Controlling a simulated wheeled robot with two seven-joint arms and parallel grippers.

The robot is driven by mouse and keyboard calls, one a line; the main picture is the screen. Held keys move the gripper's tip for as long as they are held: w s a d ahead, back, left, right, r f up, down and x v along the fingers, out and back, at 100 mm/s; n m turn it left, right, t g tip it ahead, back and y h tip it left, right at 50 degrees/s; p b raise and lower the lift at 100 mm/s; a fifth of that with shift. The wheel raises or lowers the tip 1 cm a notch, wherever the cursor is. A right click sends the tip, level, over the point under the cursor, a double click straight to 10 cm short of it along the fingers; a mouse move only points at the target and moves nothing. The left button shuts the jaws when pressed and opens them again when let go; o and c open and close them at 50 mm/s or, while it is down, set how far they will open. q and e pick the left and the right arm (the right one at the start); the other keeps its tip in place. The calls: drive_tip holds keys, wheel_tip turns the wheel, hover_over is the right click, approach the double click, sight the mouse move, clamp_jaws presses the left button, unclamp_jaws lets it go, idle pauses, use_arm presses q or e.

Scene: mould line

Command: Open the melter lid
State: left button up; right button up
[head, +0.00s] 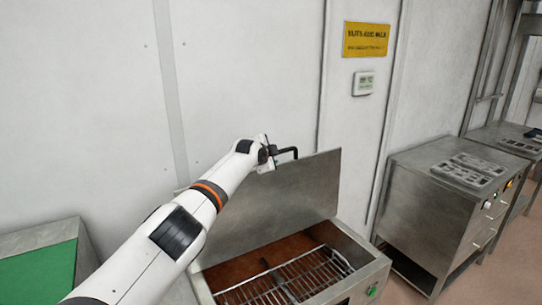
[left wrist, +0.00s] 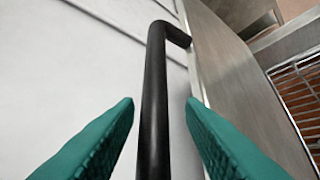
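The melter (head: 362,283) is a steel box with its top opening showing. Its steel lid (head: 285,205) stands raised, close to upright, at the back of the opening. The lid's black bar handle (head: 289,151) is at the lid's top edge; in the left wrist view the handle (left wrist: 154,95) runs between my fingers. My left gripper (head: 266,155) is at the handle, partly hidden by my wrist. Its green fingers (left wrist: 160,112) are apart, one on each side of the bar, with a gap showing on both sides. My right gripper is not in view.
A wire rack (head: 285,280) lies in the melter over a brown interior. A white wall (head: 270,70) is close behind the lid. A steel cabinet with mould trays (head: 468,170) stands at right. A green-topped bench (head: 40,278) is at lower left.

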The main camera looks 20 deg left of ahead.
use_arm(q)
drive_tip(key=shift+r, duration=0.2)
drive_tip(key=shift+s+r, duration=0.1)
drive_tip(key=shift+s, duration=0.05)
drive_tip(key=shift+s+r, duration=0.25)
drive_tip(key=shift+s, duration=0.15)
drive_tip(key=b+v, duration=0.2)
drive_tip(key=v, duration=0.8)
drive_tip(key=shift+s+b, duration=0.35)
drive_tip(key=shift+f, duration=0.2)
